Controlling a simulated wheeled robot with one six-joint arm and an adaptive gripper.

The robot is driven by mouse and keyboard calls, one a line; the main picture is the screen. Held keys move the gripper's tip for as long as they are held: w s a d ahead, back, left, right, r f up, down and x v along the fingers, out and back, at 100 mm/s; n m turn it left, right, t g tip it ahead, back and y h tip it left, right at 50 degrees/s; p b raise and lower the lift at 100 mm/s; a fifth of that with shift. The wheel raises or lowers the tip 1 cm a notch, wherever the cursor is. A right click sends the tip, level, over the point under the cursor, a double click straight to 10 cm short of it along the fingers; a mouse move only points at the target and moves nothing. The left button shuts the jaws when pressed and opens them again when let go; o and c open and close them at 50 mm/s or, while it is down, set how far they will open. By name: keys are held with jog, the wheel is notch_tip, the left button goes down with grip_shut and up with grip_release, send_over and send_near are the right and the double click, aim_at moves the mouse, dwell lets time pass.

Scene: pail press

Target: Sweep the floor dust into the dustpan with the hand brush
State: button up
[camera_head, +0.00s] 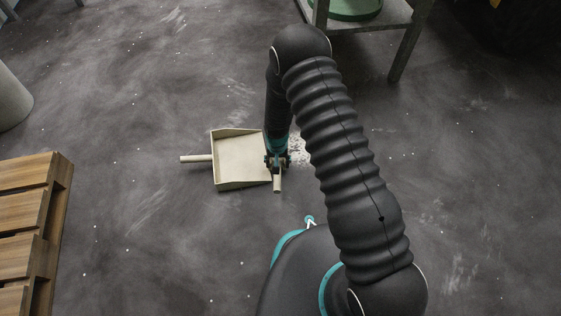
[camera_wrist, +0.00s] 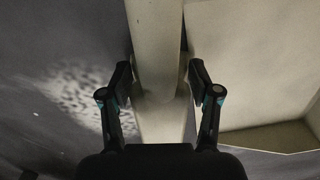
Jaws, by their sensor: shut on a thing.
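The beige dustpan (camera_head: 238,163) lies flat on the floor, its handle pointing left and its other end toward my gripper. My gripper (camera_head: 277,160) points down at the pan's right edge. It is shut on the beige hand brush (camera_head: 278,183), whose end sticks out below the fingers. In the wrist view the brush (camera_wrist: 155,40) runs between the two fingers (camera_wrist: 163,85), with the dustpan (camera_wrist: 255,75) to its right. A pale patch of dust (camera_head: 298,150) lies just right of the brush, partly hidden by my arm. It also shows left of the brush in the wrist view (camera_wrist: 75,92). The bristles are hidden.
A wooden pallet (camera_head: 22,225) stands at the lower left and a pale round container (camera_head: 10,100) at the left edge. A metal table (camera_head: 402,40) bearing a green round thing (camera_head: 352,8) stands at the top. Small pale specks dot the floor, which is otherwise clear around the pan.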

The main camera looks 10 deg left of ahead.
jog(key=shift+r, duration=0.15)
jog(key=shift+r+p, duration=1)
jog(key=shift+r, duration=0.95)
